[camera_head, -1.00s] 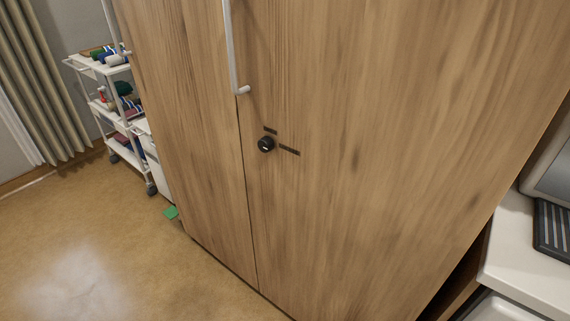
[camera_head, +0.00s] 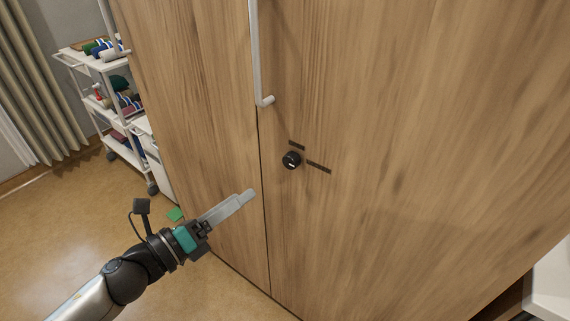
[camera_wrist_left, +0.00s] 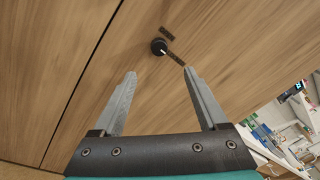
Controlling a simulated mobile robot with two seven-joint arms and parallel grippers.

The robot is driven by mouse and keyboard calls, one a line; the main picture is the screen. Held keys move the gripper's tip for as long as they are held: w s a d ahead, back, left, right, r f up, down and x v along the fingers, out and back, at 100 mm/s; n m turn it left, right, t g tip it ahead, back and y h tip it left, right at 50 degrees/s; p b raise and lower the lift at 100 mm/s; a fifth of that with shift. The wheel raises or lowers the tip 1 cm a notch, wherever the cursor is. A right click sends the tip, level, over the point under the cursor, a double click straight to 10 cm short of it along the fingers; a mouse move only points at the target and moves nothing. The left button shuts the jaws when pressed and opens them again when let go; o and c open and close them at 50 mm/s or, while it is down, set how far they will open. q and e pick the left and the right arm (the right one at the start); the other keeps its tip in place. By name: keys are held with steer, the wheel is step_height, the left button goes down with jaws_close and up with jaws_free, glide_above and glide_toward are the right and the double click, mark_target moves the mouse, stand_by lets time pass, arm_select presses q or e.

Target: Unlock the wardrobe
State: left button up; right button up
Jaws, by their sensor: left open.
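The wooden wardrobe (camera_head: 400,130) fills most of the head view, with its doors shut along a vertical seam. A round black lock knob (camera_head: 291,160) sits on the right door near the seam, with two dark marks beside it. The knob also shows in the left wrist view (camera_wrist_left: 159,46), ahead of the fingers. A long pale handle (camera_head: 257,50) is above the knob. My left gripper (camera_head: 248,196) is open and empty, below and left of the knob, apart from it. In the left wrist view its two fingers (camera_wrist_left: 158,82) are spread wide. My right gripper is not seen.
A white trolley (camera_head: 92,52) with rolled items stands left of the wardrobe. A white surface (camera_head: 552,275) is at lower right. The floor (camera_head: 60,230) at left is clear.

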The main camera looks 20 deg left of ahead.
mark_target(288, 163)
arm_select(q)
steer(key=x, duration=1.4)
steer(key=shift+p, duration=0.35)
jaws_close()
